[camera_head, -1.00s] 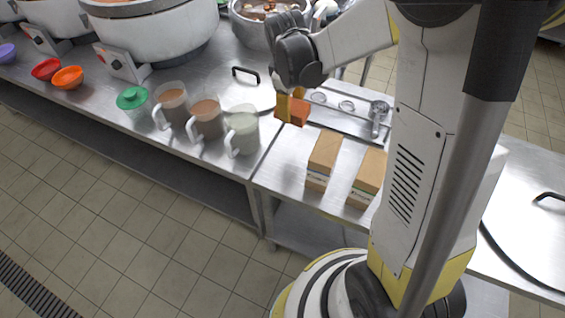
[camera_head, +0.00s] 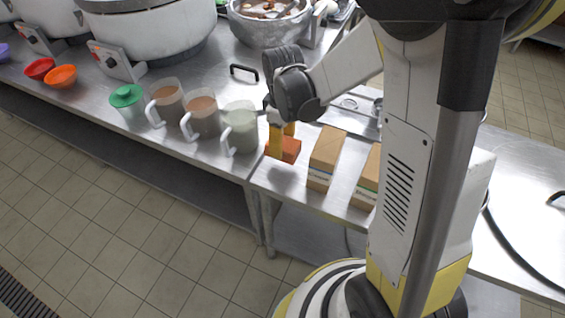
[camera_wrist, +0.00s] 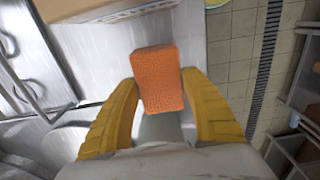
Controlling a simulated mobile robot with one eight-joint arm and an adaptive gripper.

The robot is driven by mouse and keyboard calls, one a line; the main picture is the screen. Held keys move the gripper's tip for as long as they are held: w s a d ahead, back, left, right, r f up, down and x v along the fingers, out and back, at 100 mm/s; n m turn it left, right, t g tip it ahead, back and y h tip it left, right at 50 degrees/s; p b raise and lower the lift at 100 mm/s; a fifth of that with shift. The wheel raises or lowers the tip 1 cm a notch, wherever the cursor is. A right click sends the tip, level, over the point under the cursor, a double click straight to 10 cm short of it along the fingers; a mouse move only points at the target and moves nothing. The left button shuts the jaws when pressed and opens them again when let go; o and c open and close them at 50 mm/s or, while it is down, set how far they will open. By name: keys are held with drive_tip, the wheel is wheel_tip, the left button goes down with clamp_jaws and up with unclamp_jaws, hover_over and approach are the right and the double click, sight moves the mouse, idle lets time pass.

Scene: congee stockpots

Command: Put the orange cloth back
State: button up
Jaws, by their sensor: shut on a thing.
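The orange cloth (camera_head: 285,151) looks like a small textured block. It is between the yellow fingers of my gripper (camera_head: 282,137), low over the steel counter near its front edge. It is right of the jugs and just left of the nearer cardboard box. In the wrist view the cloth (camera_wrist: 158,80) is between the two fingertips of my gripper (camera_wrist: 162,90), which are shut on its sides. I cannot tell whether its underside touches the counter.
Two cardboard boxes (camera_head: 325,160) stand right of the cloth. Behind are a black-handled lid (camera_head: 243,88), a metal tray (camera_head: 350,115) and large pots (camera_head: 150,35). A narrow strip of counter is bare around the cloth.

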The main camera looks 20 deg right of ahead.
wheel_tip(320, 180, down, 6)
drive_tip(key=shift+r+b, duration=0.2)
drive_tip(key=shift+b, duration=0.85)
drive_tip(key=shift+f, duration=0.4)
drive_tip(key=shift+c, duration=0.3)
drive_tip(key=shift+r, duration=0.15)
drive_tip(key=shift+c, duration=1.2)
drive_tip(key=o, duration=1.3)
drive_tip(key=shift+r, duration=0.1)
